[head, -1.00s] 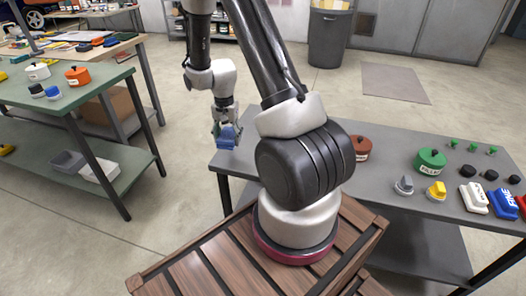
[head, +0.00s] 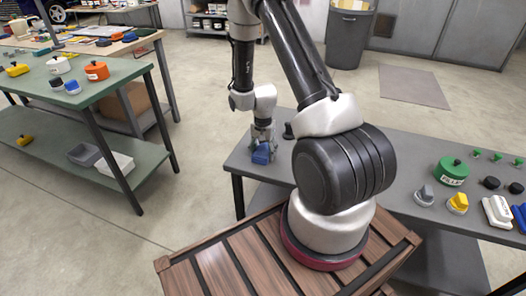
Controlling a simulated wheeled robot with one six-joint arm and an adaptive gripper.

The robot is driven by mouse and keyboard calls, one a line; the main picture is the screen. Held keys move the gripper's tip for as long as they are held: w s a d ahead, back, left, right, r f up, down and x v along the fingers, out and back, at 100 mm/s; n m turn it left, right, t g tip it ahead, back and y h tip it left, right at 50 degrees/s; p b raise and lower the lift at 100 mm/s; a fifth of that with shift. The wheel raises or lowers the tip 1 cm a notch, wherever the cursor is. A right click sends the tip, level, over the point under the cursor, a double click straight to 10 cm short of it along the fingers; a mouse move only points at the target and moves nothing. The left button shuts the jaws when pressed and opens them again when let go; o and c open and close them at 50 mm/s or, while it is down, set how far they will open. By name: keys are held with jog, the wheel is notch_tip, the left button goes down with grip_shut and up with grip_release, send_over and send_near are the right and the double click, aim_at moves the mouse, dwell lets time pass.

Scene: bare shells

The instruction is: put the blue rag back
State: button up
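The blue rag (head: 261,154) is a small crumpled blue piece at the end of my arm, over the left end of the grey table (head: 237,164). My gripper (head: 262,146) points down with its fingers around the rag and looks shut on it. The rag hangs just below the fingertips, at or slightly above the tabletop; I cannot tell whether it touches. My own arm hides the middle of the table.
A dark knob-like object (head: 288,131) stands just right of my gripper. A green workbench (head: 120,82) stands at left, with open floor between.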

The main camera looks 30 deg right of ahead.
jog(key=o, duration=0.4)
jog(key=shift+c, duration=0.2)
notch_tip(320, 180, up, 12)
notch_tip(320, 180, up, 13)
jog(key=n+t, duration=0.1)
jog(key=n, duration=0.2)
send_over(263, 151)
jog(key=s+a, duration=0.2)
jog(key=s, duration=0.1)
jog(key=s+a+r+n+t, duration=0.3)
jog(key=s+r+n, duration=0.4)
jog(key=s+r, duration=0.9)
jog(key=s, duration=0.4)
jog(key=shift+s+r, duration=0.15)
jog(key=shift+s, duration=0.05)
